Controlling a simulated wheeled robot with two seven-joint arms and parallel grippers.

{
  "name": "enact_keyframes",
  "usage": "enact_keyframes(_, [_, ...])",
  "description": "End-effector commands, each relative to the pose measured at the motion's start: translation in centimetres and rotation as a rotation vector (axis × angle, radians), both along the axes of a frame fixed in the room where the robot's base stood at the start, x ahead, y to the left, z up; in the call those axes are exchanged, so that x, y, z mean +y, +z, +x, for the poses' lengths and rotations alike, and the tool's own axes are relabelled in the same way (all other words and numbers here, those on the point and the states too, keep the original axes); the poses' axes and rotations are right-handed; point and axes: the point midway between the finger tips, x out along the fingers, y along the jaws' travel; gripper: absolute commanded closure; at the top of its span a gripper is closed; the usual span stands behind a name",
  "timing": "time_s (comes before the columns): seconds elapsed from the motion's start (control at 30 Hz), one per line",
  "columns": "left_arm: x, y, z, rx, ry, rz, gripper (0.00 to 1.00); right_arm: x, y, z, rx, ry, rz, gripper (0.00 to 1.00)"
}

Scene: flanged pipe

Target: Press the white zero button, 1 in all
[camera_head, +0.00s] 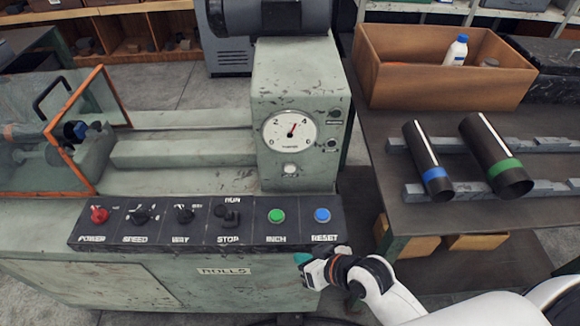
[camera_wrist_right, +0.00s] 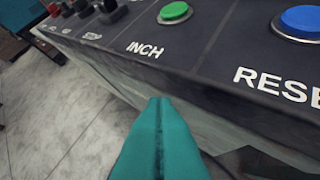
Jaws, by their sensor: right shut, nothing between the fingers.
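The white zero button (camera_head: 290,169) sits on the front of the green-grey machine head, just below the round dial gauge (camera_head: 290,131). The dial's red needle points up, slightly right of vertical. My right gripper (camera_head: 302,259) is shut and empty, with teal fingertips. It is in front of the control panel's lower edge, below the INCH and RESET buttons, lower than the white button and apart from it. In the right wrist view the shut fingers (camera_wrist_right: 160,130) point toward the panel edge below the INCH label. The white button is not in that view. My left gripper is not in view.
The black control panel (camera_head: 148,238) carries a red POWER knob (camera_head: 99,214), other knobs, a green INCH button (camera_head: 276,216) and a blue RESET button (camera_head: 322,215). At right, a table holds two dark pipes (camera_head: 427,160) on rails and a wooden box (camera_head: 392,85).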

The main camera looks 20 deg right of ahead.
Motion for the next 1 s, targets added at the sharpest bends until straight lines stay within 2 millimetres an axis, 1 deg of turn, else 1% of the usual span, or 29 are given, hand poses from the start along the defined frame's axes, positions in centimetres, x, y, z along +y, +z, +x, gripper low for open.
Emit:
enact_keyframes(0.03, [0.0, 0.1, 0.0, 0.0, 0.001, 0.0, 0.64, 0.5, 1.3, 0.9, -0.047, 0.006, 0.048, 1.0])
enact_keyframes(0.13, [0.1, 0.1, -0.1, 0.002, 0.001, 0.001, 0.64, 1.2, 2.8, 2.7, -0.128, -0.006, 0.16, 1.0])
enact_keyframes(0.23, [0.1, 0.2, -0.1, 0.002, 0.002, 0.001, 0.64, 1.4, 4.3, 4.4, -0.203, -0.033, 0.269, 1.0])
enact_keyframes(0.4, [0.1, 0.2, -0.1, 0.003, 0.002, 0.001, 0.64, 0.2, 5.7, 7.2, -0.306, -0.117, 0.431, 1.0])
enact_keyframes(0.5, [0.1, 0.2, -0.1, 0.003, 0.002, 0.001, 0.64, -0.8, 6.2, 8.3, -0.344, -0.161, 0.485, 1.0])
enact_keyframes(0.63, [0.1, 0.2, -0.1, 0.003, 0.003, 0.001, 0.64, -1.2, 6.4, 8.8, -0.363, -0.186, 0.512, 1.0])
enact_keyframes(1.0, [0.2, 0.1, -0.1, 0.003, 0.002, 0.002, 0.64, -1.3, 6.4, 9.0, -0.365, -0.186, 0.512, 1.0])
